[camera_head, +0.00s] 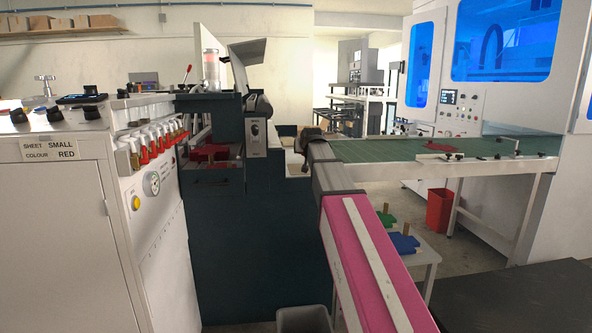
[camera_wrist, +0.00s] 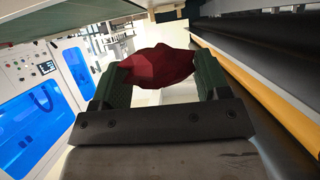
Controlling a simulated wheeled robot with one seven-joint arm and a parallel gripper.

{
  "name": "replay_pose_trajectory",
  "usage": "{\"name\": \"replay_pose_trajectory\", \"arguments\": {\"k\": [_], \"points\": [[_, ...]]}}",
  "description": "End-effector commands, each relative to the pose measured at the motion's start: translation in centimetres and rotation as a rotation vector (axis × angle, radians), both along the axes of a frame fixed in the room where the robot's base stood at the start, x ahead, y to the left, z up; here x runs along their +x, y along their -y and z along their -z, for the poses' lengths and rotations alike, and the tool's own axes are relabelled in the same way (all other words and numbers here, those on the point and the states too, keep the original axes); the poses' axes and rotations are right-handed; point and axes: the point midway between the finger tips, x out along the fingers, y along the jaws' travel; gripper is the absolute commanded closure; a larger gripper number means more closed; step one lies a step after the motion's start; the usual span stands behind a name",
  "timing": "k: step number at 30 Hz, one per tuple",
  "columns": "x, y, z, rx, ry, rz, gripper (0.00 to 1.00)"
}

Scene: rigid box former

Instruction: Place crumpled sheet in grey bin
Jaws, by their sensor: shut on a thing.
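The crumpled sheet (camera_wrist: 158,66) is a dark red lump. In the wrist view it sits between the two green fingers of my gripper (camera_wrist: 160,72), which is shut on it. In the head view my gripper (camera_head: 310,134) is at the far end of my arm, beside the dark machine and near the left end of the green conveyor. I cannot make out the sheet there. The grey bin (camera_head: 303,319) stands on the floor at the bottom edge of the head view, just left of my arm, and is partly cut off. Its inside is hardly visible.
The dark machine (camera_head: 262,235) stands left of my arm, beside a white cabinet (camera_head: 60,215). The green conveyor (camera_head: 375,151) bears a red piece (camera_head: 440,147). A red bin (camera_head: 438,211) stands under it. A small table (camera_head: 425,257) with green and blue items is right of my arm.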

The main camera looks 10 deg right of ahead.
Motion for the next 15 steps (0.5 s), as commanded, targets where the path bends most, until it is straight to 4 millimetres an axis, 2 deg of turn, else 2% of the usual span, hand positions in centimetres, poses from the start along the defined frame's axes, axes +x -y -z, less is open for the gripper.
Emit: {"name": "replay_pose_trajectory", "arguments": {"k": [7,15], "points": [[-0.3,0.0,4.2,0.000,-0.002,0.000,0.53],[-0.2,0.0,6.4,0.000,-0.001,0.000,0.53]]}}
